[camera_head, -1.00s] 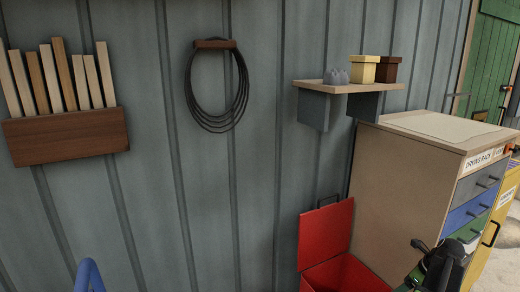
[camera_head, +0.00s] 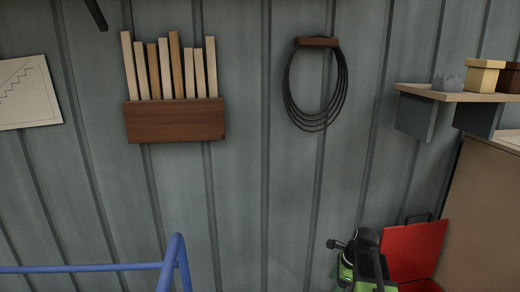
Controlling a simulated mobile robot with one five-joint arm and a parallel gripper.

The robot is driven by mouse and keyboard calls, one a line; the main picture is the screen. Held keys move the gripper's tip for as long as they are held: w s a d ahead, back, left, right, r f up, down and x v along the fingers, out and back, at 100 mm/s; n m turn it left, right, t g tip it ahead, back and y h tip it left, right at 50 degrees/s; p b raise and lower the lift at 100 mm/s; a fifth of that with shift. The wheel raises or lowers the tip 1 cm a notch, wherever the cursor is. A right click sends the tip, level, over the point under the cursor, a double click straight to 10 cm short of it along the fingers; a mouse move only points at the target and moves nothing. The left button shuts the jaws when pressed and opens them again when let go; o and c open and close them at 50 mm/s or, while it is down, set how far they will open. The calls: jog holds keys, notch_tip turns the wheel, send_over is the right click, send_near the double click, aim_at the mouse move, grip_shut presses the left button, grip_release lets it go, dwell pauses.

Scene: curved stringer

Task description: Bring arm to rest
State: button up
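I see nothing held. The rest of the arm is below the frame.
A blue rail (camera_head: 90,268) crosses the lower left. An open red box (camera_head: 415,252) stands beside a wooden cabinet (camera_head: 488,215). A shelf (camera_head: 450,94) juts out at right. A cable coil (camera_head: 288,85) and a wooden stick holder (camera_head: 175,121) hang on the grey wall.

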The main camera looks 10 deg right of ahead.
jog(key=s+a+n+g+h, duration=0.1)
jog(key=s+a+n, duration=0.1)
jog(key=a+n, duration=0.65)
jog(key=s+a+n+g+h, duration=0.15)
jog(key=a+n, duration=0.45)
jog(key=a, duration=0.6)
notch_tip(320, 180, up, 16)
jog(key=s+d+n+p, duration=0.2)
jog(key=n+p, duration=0.6)
jog(key=p, duration=0.9)
jog(key=shift+s+t, duration=0.35)
jog(key=shift+s, duration=0.1)
